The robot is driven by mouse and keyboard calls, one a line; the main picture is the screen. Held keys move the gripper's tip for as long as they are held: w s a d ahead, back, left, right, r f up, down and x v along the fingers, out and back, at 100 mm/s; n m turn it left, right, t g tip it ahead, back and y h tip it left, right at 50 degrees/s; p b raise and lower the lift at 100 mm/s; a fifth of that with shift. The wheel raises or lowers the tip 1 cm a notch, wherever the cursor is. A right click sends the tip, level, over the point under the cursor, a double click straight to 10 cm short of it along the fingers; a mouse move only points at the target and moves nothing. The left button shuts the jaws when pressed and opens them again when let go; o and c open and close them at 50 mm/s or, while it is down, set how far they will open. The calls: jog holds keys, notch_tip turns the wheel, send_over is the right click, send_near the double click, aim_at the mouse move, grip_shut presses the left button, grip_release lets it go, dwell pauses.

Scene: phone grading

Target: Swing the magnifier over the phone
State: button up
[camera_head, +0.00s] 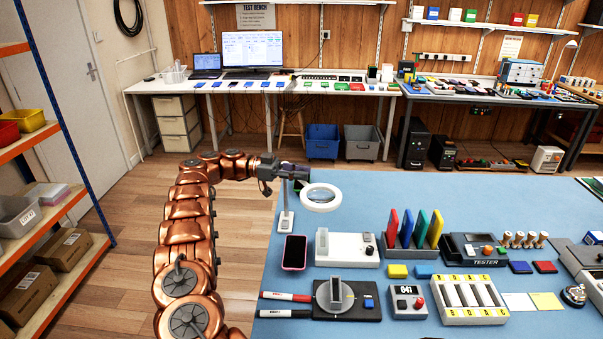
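The magnifier (321,197) is a white ring lens on a slim stand at the left part of the blue table. Its ring hangs over the table, above and to the right of the phone, not over it. The phone (295,252) lies flat, dark screen up with a pink edge, just in front of the magnifier's white base (285,222). My gripper (296,173) is at the top of the magnifier's stand, beside the ring's left end. Its fingers are dark and small here, so I cannot tell whether they are closed on the magnifier.
A white device (347,250) stands right of the phone. Two markers (287,296) and a round dial fixture (335,296) lie in front. Coloured panels (408,229) stand upright in a rack further right. The table's back strip (420,185) is clear.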

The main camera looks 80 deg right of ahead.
jog(key=o, duration=0.3)
notch_tip(320, 180, up, 10)
jog(key=shift+f, duration=0.1)
dwell(0.7)
